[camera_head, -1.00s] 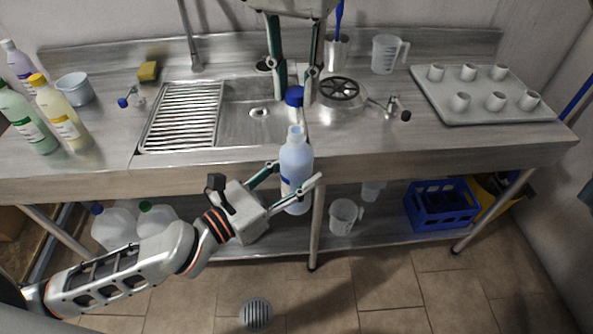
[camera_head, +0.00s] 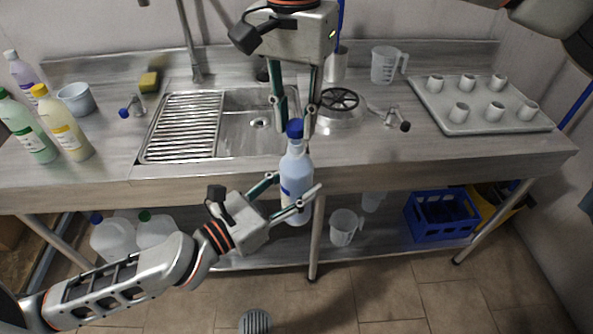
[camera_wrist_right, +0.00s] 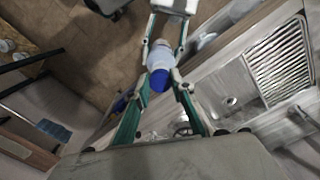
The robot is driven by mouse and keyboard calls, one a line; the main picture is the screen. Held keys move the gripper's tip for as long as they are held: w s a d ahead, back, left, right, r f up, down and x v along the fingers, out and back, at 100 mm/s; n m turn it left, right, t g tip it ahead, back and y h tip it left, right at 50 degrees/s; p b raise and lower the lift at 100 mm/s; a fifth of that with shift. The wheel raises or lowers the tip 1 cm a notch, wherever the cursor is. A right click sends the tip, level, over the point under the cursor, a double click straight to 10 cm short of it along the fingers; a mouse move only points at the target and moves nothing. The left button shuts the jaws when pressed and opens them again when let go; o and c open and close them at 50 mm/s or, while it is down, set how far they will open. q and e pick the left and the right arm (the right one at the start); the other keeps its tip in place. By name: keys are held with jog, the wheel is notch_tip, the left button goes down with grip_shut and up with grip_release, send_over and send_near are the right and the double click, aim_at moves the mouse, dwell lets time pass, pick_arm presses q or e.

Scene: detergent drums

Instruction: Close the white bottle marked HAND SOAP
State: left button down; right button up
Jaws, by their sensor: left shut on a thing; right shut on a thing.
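The white bottle (camera_head: 296,176) is held upright in front of the counter's front edge, with a blue label low on its side; I cannot read the label. My left gripper (camera_head: 291,200) is shut on the bottle's lower body. The blue cap (camera_head: 295,129) is at the bottle's mouth, in line with its neck; whether it is screwed down I cannot tell. My right gripper (camera_head: 294,131) comes from above and is shut on the cap. In the right wrist view the blue cap (camera_wrist_right: 159,81) lies between the fingers, with the bottle (camera_wrist_right: 161,58) beyond it, partly hidden.
The sink (camera_head: 245,135) is behind the bottle. Several bottles, including a yellow one (camera_head: 62,127), stand at the left. A tray (camera_head: 440,117) with several cups is at the right. A blue crate (camera_head: 441,216) is on the lower shelf.

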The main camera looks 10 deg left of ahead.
dwell(0.5)
jog(key=shift+f, duration=0.9)
jog(key=shift+f, duration=0.55)
